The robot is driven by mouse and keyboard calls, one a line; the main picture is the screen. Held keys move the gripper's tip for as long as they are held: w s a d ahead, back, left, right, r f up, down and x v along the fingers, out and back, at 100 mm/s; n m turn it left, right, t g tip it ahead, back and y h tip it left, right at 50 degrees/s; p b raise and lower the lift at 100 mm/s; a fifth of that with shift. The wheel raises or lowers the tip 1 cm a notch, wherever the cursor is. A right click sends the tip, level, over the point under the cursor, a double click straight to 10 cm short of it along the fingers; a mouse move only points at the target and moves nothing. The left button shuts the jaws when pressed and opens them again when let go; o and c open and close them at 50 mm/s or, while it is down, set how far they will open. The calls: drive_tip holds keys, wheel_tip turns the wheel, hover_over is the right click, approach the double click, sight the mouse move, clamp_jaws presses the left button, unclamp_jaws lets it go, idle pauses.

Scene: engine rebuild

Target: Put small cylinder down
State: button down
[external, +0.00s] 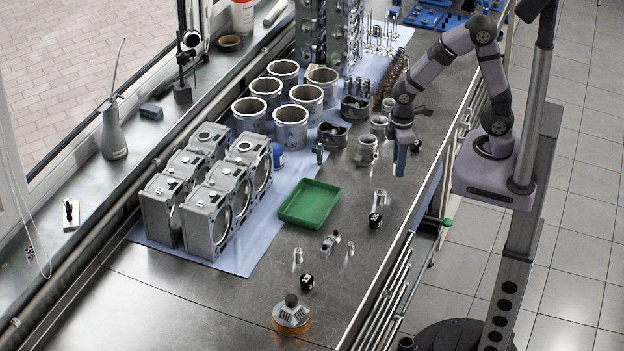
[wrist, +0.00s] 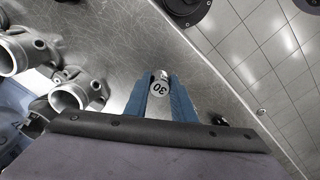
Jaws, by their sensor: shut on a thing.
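My gripper (external: 399,172) has blue fingers pointing down above the right side of the metal bench, near the bench edge. In the wrist view my gripper (wrist: 160,82) is shut on the small cylinder (wrist: 158,89). The cylinder's round end face is pale and carries an upside-down "30". In the external view the fingers hide the cylinder. It appears held above the bare bench top (external: 345,285), but the exact height cannot be told.
Metal housings with round openings (wrist: 72,96) lie left of the fingers. Engine blocks (external: 217,203) and several liners (external: 291,128) fill the left. Bare bench lies around the gripper.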

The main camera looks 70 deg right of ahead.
wheel_tip(320, 180, up, 6)
drive_tip(key=shift+f, duration=0.1)
drive_tip(key=shift+w+a, duration=0.25)
drive_tip(key=shift+w, duration=0.15)
drive_tip(key=w+a+r, duration=0.2)
drive_tip(key=w+a, duration=0.6)
drive_tip(key=w, duration=0.4)
drive_tip(key=m, duration=0.1)
hover_over(313, 203)
drive_tip(key=shift+a+f, duration=0.1)
drive_tip(key=shift+f, duration=0.55)
drive_tip(key=shift+f+p, duration=2.1)
drive_tip(key=shift+f, duration=2.9)
